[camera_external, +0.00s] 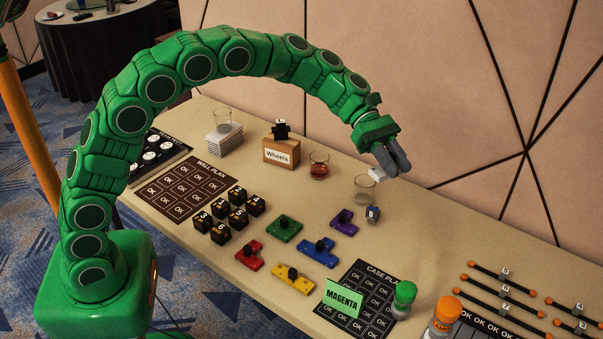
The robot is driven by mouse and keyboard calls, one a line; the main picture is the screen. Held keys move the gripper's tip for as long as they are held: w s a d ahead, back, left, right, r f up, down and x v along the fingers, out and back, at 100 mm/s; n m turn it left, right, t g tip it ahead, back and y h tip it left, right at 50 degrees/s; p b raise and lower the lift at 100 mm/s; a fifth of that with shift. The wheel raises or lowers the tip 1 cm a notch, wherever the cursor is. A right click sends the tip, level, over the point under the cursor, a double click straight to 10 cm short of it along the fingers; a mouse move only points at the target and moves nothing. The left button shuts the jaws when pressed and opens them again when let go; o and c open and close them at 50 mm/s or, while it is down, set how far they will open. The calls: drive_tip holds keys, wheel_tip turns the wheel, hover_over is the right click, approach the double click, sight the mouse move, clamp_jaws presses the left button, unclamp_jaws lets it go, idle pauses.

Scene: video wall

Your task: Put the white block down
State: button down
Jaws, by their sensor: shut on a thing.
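My gripper (391,161) is at the end of my green arm, above the far side of the beige table. Its grey fingers are shut on a small white block (376,174). Only part of the block shows below the fingers. The block appears just above or in front of an empty clear glass (364,189); I cannot tell the exact gap between them.
Left of the gripper are a glass with amber liquid (319,166) and a "Wheels" box (282,152). Black numbered cubes (221,233), coloured shaped pieces (318,252) and a "CASE PLAN" mat (376,285) lie nearer. Orange-tipped rods (507,286) lie right. Bare table (430,230) shows right of the glass.

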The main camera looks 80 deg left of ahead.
wheel_tip(320, 180, down, 26)
drive_tip(key=shift+w+d+f, duration=0.1)
drive_tip(key=shift+w+f, duration=1.45)
drive_tip(key=shift+w, duration=0.7)
drive_tip(key=shift+w+f, duration=1.6)
drive_tip(key=shift+w, duration=0.7)
drive_tip(key=shift+w+d+f, duration=0.1)
drive_tip(key=shift+w+f, duration=1.45)
drive_tip(key=shift+w, duration=0.7)
drive_tip(key=shift+f, duration=0.1)
drive_tip(key=shift+w+f, duration=0.15)
drive_tip(key=shift+f, duration=1.55)
drive_tip(key=shift+f, duration=0.4)
drive_tip(key=c, duration=0.9)
unclamp_jaws()
drive_tip(key=shift+c, duration=0.2)
